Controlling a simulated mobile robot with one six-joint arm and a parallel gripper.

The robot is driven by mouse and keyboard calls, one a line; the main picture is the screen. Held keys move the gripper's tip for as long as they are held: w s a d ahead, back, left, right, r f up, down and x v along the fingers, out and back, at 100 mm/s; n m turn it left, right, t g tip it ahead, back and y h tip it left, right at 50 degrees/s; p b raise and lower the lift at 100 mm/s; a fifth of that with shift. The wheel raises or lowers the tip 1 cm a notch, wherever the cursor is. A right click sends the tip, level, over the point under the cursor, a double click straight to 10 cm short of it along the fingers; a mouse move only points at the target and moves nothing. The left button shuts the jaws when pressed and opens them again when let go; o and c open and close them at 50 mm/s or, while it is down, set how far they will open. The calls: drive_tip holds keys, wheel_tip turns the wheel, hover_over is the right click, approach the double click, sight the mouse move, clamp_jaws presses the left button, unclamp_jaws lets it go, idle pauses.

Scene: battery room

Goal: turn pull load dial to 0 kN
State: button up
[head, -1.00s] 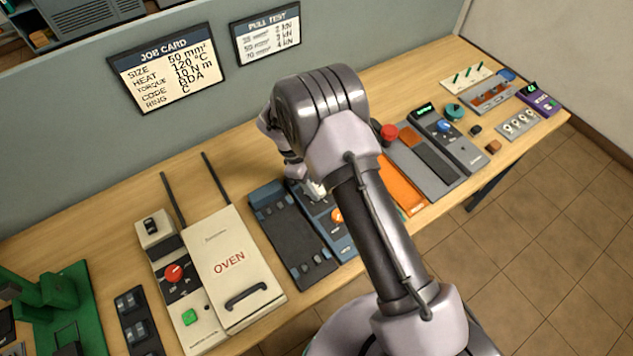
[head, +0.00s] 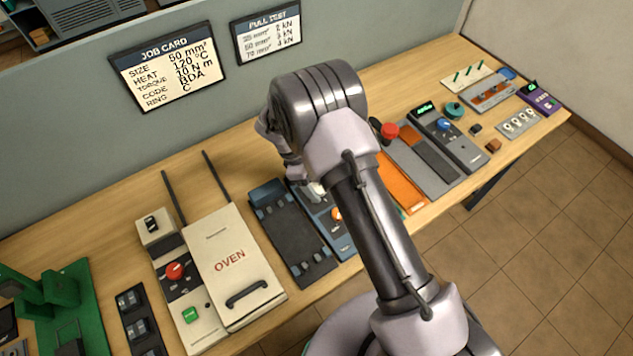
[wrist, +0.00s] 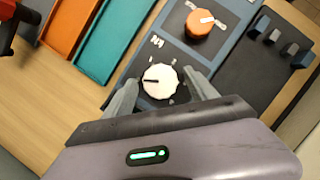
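A white, ridged dial (wrist: 160,81) with a black pointer line sits on a blue-grey panel (wrist: 178,55). Its pointer aims left in the wrist view. The lettering beside it is too small to read surely. In the head view the white dial (head: 316,191) shows partly, beside my wrist. My gripper (wrist: 160,80) has one finger on each side of the dial. A small gap shows between each finger and the dial, so it looks open around it. Whether the fingers reach down to the dial's height is hard to tell.
An orange knob (wrist: 200,22) with a white pointer is on the same panel. A dark tray with blue blocks (head: 295,240) stands to its left in the head view, then the oven (head: 230,260).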

drive_tip(key=p+v, duration=0.2)
drive_tip(key=v, duration=1.5)
drive_tip(key=shift+r+p, duration=0.25)
drive_tip(key=shift+p, duration=0.15)
drive_tip(key=s+d+r+m+t+y+b, duration=0.2)
drive_tip(key=s+d+r+m+y+b, duration=0.2)
drive_tip(key=s+d+r+m+b, duration=0.45)
drive_tip(key=s+d+f+m+t+y+b, duration=0.1)
drive_tip(key=s+d+m+t+b, duration=0.1)
drive_tip(key=s+d+m+b, duration=0.2)
drive_tip(key=s+d+f+m+t+y+b, duration=0.1)
drive_tip(key=s+d+m+t+b, duration=0.1)
drive_tip(key=s+d+m+b, duration=0.3)
drive_tip(key=s+m, duration=0.3)
drive_tip(key=s, duration=0.4)
drive_tip(key=shift+f+t+y, duration=0.25)
drive_tip(key=shift+t+y, duration=0.05)
